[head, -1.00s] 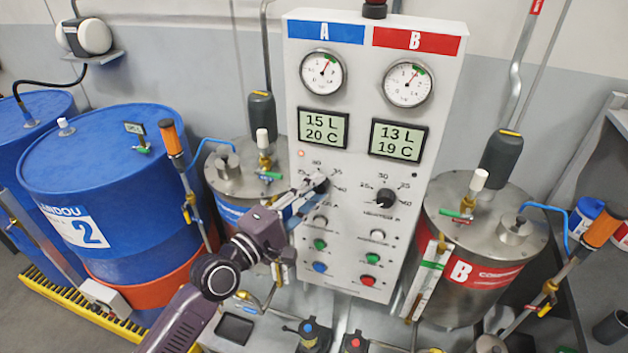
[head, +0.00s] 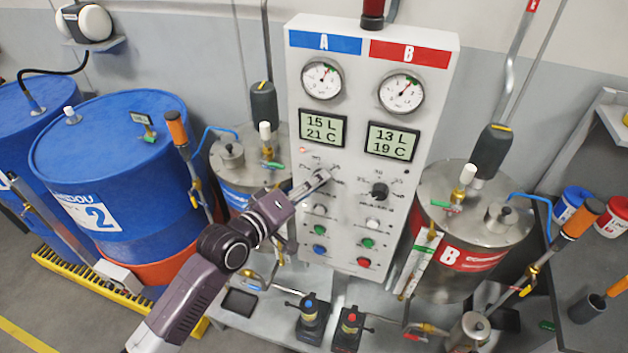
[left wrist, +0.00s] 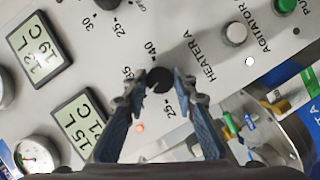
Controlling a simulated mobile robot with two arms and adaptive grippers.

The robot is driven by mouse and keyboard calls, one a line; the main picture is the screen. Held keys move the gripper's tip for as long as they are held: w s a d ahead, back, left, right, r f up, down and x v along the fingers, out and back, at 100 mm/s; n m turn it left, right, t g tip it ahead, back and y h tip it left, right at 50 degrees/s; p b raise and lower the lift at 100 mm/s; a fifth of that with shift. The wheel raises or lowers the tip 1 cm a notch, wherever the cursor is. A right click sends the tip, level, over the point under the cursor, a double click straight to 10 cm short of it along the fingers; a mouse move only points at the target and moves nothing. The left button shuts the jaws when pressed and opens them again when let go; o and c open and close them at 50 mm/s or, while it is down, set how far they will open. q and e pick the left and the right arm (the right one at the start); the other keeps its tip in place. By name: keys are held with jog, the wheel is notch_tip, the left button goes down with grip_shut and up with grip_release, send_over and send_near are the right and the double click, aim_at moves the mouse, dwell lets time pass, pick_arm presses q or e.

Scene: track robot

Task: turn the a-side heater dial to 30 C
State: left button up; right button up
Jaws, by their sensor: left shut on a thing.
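The heater A dial (left wrist: 159,80) is a black knob on the white control panel. My left gripper (head: 322,178) is shut on it; in the left wrist view its two blue-grey fingers (left wrist: 159,86) close on the knob from both sides. The marks 25, 35 and 40 show around the dial in the left wrist view; I cannot read where the pointer stands. The A display (head: 323,128) reads 15 L and 21 C. My right gripper is not in view.
The heater B dial (head: 379,191) sits to the right, under the B display (head: 393,140) that reads 13 L and 19 C. A small red-orange light (head: 302,150) glows under the A display. Buttons sit below the dials. Steel tanks (head: 470,215) flank the panel.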

pick_arm(q)
jog(key=shift+f, duration=0.15)
jog(key=o, duration=1.2)
jog(key=shift+c, duration=0.2)
jog(key=v, duration=1.2)
jog(key=shift+s, duration=0.1)
